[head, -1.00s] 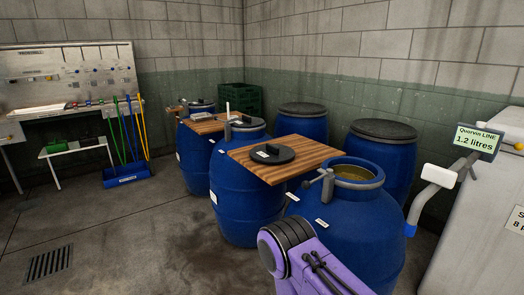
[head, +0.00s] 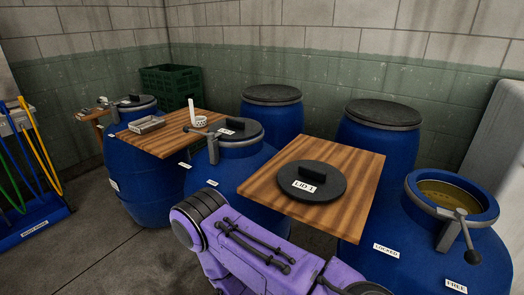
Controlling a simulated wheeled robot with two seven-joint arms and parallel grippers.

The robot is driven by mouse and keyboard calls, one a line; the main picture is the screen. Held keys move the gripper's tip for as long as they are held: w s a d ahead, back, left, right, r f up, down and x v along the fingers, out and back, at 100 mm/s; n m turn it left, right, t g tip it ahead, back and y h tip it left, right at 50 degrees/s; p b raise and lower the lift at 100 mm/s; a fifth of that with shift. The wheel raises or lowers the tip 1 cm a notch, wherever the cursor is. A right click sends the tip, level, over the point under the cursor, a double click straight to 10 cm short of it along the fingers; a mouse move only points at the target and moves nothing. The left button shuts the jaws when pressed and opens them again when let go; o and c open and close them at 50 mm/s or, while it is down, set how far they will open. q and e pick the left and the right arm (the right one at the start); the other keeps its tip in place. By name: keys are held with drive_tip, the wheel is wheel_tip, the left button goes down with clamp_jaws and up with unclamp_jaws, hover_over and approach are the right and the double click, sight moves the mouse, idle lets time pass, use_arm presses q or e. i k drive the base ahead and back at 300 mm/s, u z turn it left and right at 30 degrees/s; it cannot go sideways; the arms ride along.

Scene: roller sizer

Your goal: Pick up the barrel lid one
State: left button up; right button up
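The barrel lid one is a black round disc (head: 325,190) with a raised block handle and a white label reading "LID 1". It lies flat on a wooden board (head: 352,165) between two blue barrels. An open blue barrel (head: 410,255) stands to the right, with a metal ring and lever clamp (head: 450,232) on its rim and yellowish contents inside. Labels on it read "LOCKED" and "FREE". A purple arm link of mine shows at the bottom centre, in front of the board. Neither gripper is in view.
A closed blue barrel (head: 240,165) stands left of the board. Two barrels with dark tops (head: 272,93) (head: 383,113) stand by the wall.

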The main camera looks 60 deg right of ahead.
sight(307, 181)
drive_tip(key=i, duration=1.3)
drive_tip(key=z, duration=2.3)
